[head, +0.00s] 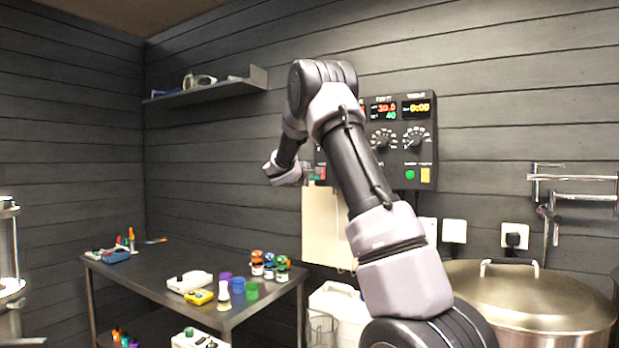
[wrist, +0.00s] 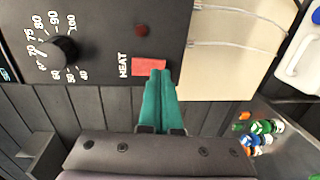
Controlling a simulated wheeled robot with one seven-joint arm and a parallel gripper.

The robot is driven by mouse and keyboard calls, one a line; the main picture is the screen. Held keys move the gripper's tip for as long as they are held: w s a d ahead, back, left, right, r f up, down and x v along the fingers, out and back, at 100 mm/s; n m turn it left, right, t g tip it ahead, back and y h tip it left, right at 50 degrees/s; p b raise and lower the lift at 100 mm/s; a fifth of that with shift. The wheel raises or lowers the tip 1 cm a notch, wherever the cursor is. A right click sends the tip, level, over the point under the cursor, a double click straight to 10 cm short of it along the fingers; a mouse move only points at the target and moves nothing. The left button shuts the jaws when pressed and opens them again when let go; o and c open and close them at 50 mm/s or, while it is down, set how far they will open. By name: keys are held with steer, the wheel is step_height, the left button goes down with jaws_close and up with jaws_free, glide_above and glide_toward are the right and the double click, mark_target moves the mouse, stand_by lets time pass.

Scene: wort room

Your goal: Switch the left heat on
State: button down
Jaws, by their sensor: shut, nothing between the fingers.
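The black control panel (head: 408,150) hangs on the dark plank wall in the head view, its left part hidden behind my arm. In the wrist view, a red rectangular switch (wrist: 147,67) sits beside the word HEAT. A dark red lamp (wrist: 142,30), which looks unlit, is on the same panel, near a black temperature dial (wrist: 64,49). My gripper (wrist: 159,73) has its teal fingers together and empty. Their tips overlap the edge of the red switch in the picture; I cannot tell whether they touch it. In the head view my gripper (head: 313,174) is at the panel's lower left.
A cream board (head: 322,225) is below the panel. A dark table (head: 150,263) with cups and small items stands at left. A large lidded metal pot (head: 530,295) is at right. A wall shelf (head: 215,90) is at upper left.

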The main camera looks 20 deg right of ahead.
steer(key=shift+w+d, duration=0.35)
steer(key=shift+d, duration=0.1)
